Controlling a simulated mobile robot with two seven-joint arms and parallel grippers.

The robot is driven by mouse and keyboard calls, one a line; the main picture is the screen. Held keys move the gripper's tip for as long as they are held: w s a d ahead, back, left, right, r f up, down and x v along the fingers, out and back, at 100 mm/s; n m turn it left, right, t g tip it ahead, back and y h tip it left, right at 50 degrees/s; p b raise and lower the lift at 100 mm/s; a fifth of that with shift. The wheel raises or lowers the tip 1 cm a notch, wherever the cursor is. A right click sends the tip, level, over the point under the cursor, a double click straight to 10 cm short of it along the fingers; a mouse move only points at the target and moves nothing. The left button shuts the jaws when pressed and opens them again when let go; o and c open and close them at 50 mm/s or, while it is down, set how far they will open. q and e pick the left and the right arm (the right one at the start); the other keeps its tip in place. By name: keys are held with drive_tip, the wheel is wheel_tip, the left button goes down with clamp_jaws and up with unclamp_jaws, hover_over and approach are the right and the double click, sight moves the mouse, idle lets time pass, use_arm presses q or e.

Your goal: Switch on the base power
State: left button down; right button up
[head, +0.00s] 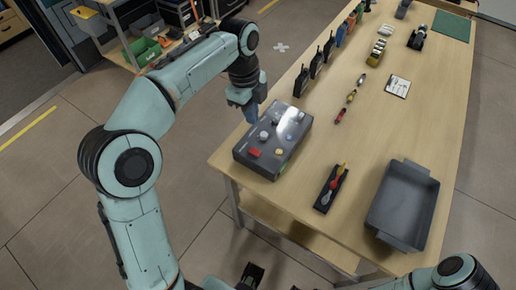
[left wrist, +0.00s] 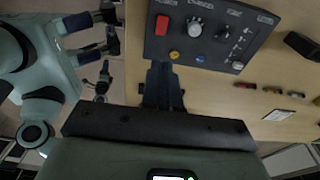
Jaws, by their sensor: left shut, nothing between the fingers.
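A dark grey control box (head: 290,135) lies at the near left corner of the wooden table. Its top carries a red switch (head: 254,153), knobs and small toggles; the printed labels are too small to read. The left wrist view shows the box (left wrist: 215,50), with the red switch (left wrist: 162,25) beside a large silver knob (left wrist: 194,26) and a row of toggles (left wrist: 240,45). My left gripper (head: 250,112) is shut and empty at the box's far left edge. Its fingers (left wrist: 163,80) show just below the box in the wrist view, apart from the red switch.
A grey bin (head: 402,205) and a black tray with coloured tools (head: 331,188) lie right of the box. Several radios (head: 316,63) stand along the table's left edge. The table between them is partly clear. Part of my right arm shows at the bottom right; its jaws are unclear.

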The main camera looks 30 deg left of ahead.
use_arm(q)
drive_tip(key=b, duration=0.3)
approach(257, 154)
drive_tip(key=f, duration=0.3)
drive_tip(key=d+f, duration=0.1)
drive_tip(key=f, duration=0.1)
drive_tip(key=shift+f, duration=0.85)
drive_tip(key=shift+d+f, duration=0.2)
drive_tip(key=shift+f, duration=0.2)
drive_tip(key=shift+s, duration=0.1)
drive_tip(key=shift+a, duration=0.2)
